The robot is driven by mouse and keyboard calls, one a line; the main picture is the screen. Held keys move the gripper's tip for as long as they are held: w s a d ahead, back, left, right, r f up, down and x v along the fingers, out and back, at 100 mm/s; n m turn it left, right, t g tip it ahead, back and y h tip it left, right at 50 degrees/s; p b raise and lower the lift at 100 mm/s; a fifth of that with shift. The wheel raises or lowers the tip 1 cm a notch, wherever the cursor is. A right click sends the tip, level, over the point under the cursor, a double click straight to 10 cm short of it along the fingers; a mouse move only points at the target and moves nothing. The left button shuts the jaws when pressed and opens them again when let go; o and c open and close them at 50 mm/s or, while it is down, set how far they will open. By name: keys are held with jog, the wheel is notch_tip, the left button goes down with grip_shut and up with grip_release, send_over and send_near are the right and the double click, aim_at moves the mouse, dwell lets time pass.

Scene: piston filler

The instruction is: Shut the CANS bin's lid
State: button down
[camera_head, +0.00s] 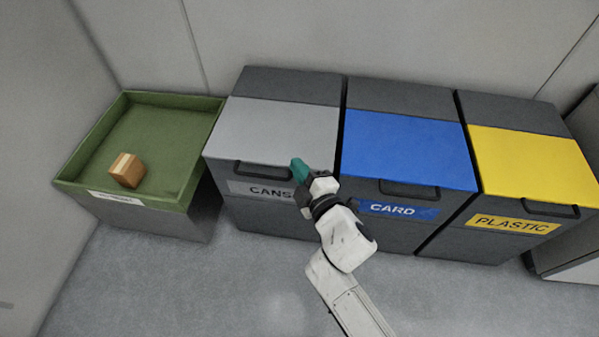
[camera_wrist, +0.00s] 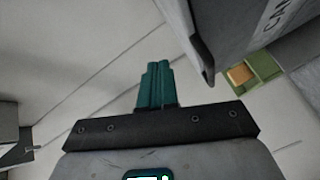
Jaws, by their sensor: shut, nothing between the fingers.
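The CANS bin (camera_head: 262,205) is dark grey with a light grey lid (camera_head: 272,130). The lid lies flat across the bin top, level with the neighbouring lids, with no gap visible. Its dark handle (camera_head: 262,171) is at the front edge, above the CANS label. My gripper (camera_head: 299,170) is at the front right corner of this bin, close to the handle's right end; I cannot tell whether it touches. In the wrist view its teal fingers (camera_wrist: 157,84) are together and empty. Part of the CANS bin's front (camera_wrist: 240,25) shows at the upper right there. My gripper hides the label's right end.
The blue-lidded CARD bin (camera_head: 408,148) and yellow-lidded PLASTIC bin (camera_head: 530,163) stand to the right, lids flat. A green tray (camera_head: 150,100) on a grey base stands left, holding a brown box (camera_head: 126,171). A wall is behind. The floor in front (camera_head: 200,290) is clear.

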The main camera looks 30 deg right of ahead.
jog(key=f+b, duration=0.2)
jog(key=b, duration=0.1)
jog(key=f+b, duration=0.2)
jog(key=b, duration=0.1)
jog(key=shift+s+a+f+b, duration=0.15)
jog(key=shift+s+f+b, duration=0.1)
jog(key=shift+b, duration=0.1)
